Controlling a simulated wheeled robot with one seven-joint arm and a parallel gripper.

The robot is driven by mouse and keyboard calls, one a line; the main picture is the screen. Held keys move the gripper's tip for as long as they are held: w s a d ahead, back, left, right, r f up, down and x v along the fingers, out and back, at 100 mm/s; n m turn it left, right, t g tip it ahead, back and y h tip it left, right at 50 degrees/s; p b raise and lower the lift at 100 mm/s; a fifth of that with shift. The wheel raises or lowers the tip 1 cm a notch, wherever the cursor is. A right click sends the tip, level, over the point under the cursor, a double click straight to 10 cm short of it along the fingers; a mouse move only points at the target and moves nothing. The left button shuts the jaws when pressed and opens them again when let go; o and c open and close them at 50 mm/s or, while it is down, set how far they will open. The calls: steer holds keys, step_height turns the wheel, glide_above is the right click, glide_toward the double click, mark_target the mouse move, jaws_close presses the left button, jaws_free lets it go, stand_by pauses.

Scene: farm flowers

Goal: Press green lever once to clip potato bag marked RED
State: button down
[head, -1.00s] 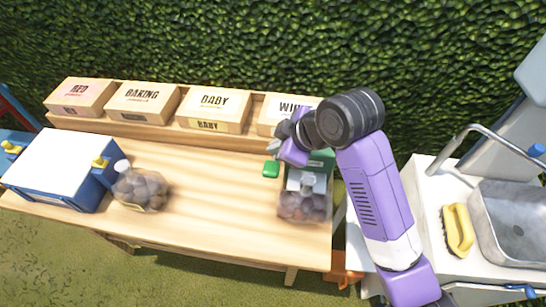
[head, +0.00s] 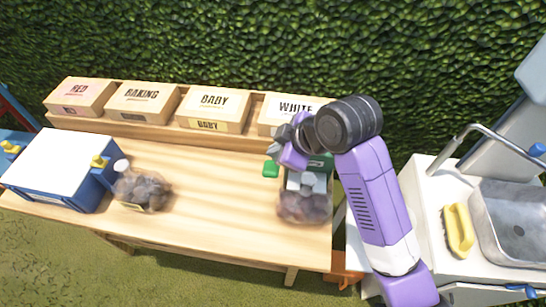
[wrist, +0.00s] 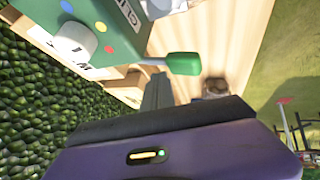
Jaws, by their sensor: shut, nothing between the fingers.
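The green lever (head: 271,169) sticks out to the left of the green clip machine (head: 321,161) at the table's right end. In the wrist view the lever's green pad (wrist: 184,64) shows on a grey rod beside the machine body (wrist: 112,20). A potato bag (head: 303,207) sits under the machine, its neck at the grey clip part; I cannot read a RED mark on it. My gripper (head: 276,147) is shut and empty, just above and behind the lever. In the wrist view its fingers (wrist: 158,92) point close to the pad; contact cannot be told.
Another potato bag (head: 145,190) stands at the left beside a blue and white box (head: 60,170). Boxes marked RED (head: 80,95), BAKING (head: 142,102), BABY (head: 214,107) and WHITE (head: 291,113) line the back shelf. A sink (head: 515,220) is at the right. The table's middle is clear.

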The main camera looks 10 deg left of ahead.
steer(key=shift+s+f+b, duration=0.2)
steer(key=shift+f+b, duration=0.2)
steer(key=shift+f, duration=0.5)
stand_by(0.8)
stand_by(0.5)
steer(key=shift+w+r+p, duration=0.2)
steer(key=shift+r+p, duration=0.4)
steer(key=shift+r, duration=0.15)
steer(key=shift+w+r+p, duration=0.15)
steer(key=shift+r+p, duration=0.4)
steer(key=shift+r, duration=0.15)
steer(key=shift+r, duration=0.1)
steer(key=r+p, duration=0.2)
steer(key=w+r+p, duration=0.1)
steer(key=r+p, duration=0.1)
steer(key=shift+w+r, duration=0.1)
steer(key=shift+r, duration=0.25)
